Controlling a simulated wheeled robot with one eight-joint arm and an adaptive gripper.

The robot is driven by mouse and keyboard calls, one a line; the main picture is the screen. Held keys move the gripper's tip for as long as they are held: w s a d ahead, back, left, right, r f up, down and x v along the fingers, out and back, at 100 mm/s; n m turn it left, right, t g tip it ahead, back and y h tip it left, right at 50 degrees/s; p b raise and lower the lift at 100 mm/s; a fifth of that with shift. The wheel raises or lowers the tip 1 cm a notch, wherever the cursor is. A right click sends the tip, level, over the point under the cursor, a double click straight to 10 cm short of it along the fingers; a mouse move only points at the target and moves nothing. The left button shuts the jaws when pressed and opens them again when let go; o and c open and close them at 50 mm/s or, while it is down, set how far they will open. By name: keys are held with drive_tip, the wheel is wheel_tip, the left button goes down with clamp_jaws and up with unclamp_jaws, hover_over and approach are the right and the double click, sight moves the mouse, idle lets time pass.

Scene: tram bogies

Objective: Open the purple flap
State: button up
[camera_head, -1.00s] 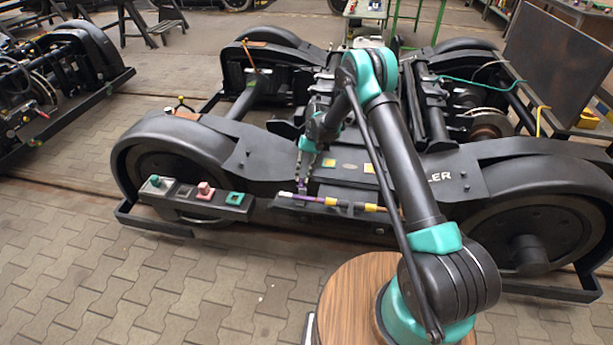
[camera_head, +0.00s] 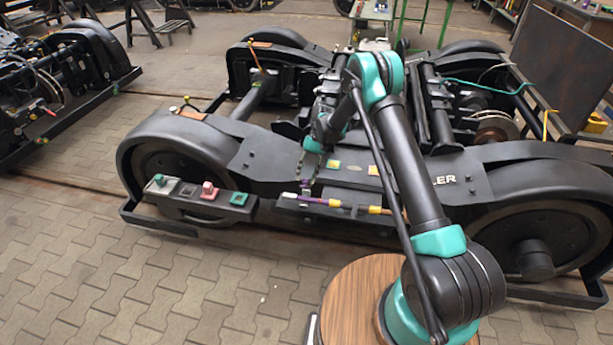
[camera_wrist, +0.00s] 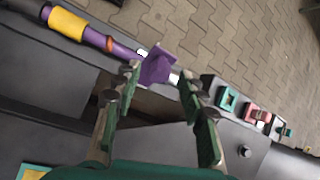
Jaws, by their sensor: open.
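The purple flap (camera_wrist: 158,66) is a small purple plate at the end of a purple bar with a yellow band (camera_wrist: 68,23). In the wrist view it lies just beyond and between the fingertips of my gripper (camera_wrist: 157,78). The fingers are spread apart and nothing is clamped between them. In the head view the flap (camera_head: 305,184) is a small purple spot on the side of the bogie, and my gripper (camera_head: 309,176) reaches down right at it. Whether a finger touches the flap cannot be told.
Left of the flap is a dark panel with a green block (camera_head: 159,180), a pink block (camera_head: 209,190) and a green square (camera_head: 238,198). A yellow-banded rod (camera_head: 375,210) runs along the bogie to the right. Paved floor (camera_head: 120,290) in front is clear.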

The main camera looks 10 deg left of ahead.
wheel_tip(320, 180, up, 10)
idle(0.5)
